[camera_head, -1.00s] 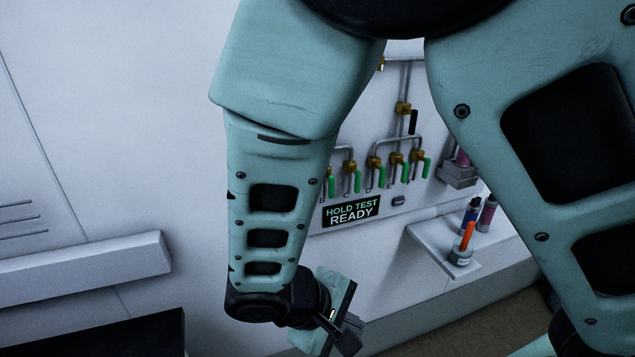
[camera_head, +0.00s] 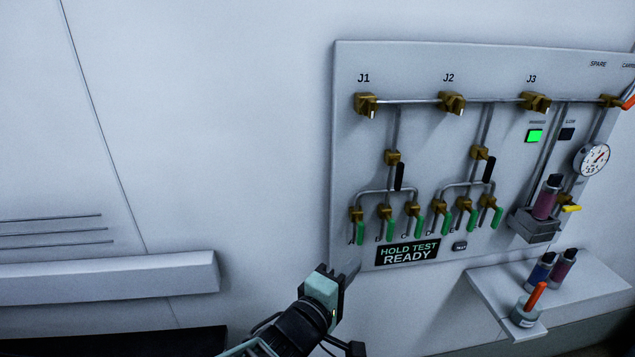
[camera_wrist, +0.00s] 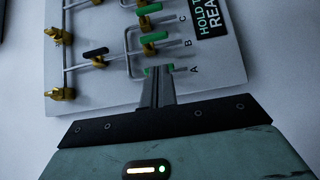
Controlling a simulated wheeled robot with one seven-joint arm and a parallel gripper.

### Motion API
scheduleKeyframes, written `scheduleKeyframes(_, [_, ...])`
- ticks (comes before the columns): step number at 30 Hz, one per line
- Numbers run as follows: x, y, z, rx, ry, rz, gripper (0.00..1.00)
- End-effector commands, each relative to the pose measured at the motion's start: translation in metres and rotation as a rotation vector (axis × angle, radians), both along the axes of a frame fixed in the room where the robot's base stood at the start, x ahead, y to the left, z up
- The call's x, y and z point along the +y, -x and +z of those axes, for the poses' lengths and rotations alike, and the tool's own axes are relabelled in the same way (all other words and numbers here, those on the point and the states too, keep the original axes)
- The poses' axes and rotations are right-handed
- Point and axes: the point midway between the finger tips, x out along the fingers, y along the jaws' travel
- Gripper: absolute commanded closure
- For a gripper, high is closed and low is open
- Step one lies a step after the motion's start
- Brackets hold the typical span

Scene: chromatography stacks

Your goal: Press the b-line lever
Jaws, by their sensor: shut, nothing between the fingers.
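The B lever (camera_head: 389,229) is a green handle on a brass valve, second from the left in the lower row of the wall panel. In the wrist view the green lever (camera_wrist: 153,38) beside the letter B is fully visible and hangs clear of my gripper. My gripper (camera_wrist: 156,80) is shut and empty, its fingers pointing at the panel. In that view its tips overlap the green A lever (camera_wrist: 148,70) and partly hide it; I cannot tell whether they touch. In the head view my gripper (camera_head: 350,268) is below and left of the lever row.
Other green levers, including C (camera_head: 418,222), hang close beside B. Black levers (camera_head: 399,177) sit above. A sign (camera_head: 407,252) reading "HOLD TEST READY" is below the row. A shelf (camera_head: 590,283) with vials juts out at right.

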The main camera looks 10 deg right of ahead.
Motion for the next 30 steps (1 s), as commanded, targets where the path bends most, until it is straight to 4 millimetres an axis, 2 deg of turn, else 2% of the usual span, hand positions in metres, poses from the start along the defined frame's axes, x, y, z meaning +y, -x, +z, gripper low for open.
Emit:
scheduleKeyframes(8, [-0.006, -0.005, 0.001, 0.002, 0.001, -0.005, 1.0])
scheduleKeyframes(21, [-0.057, -0.055, 0.002, 0.003, 0.001, -0.006, 1.0])
scheduleKeyframes(30, [-0.072, -0.07, 0.0, 0.004, -0.001, -0.003, 1.0])
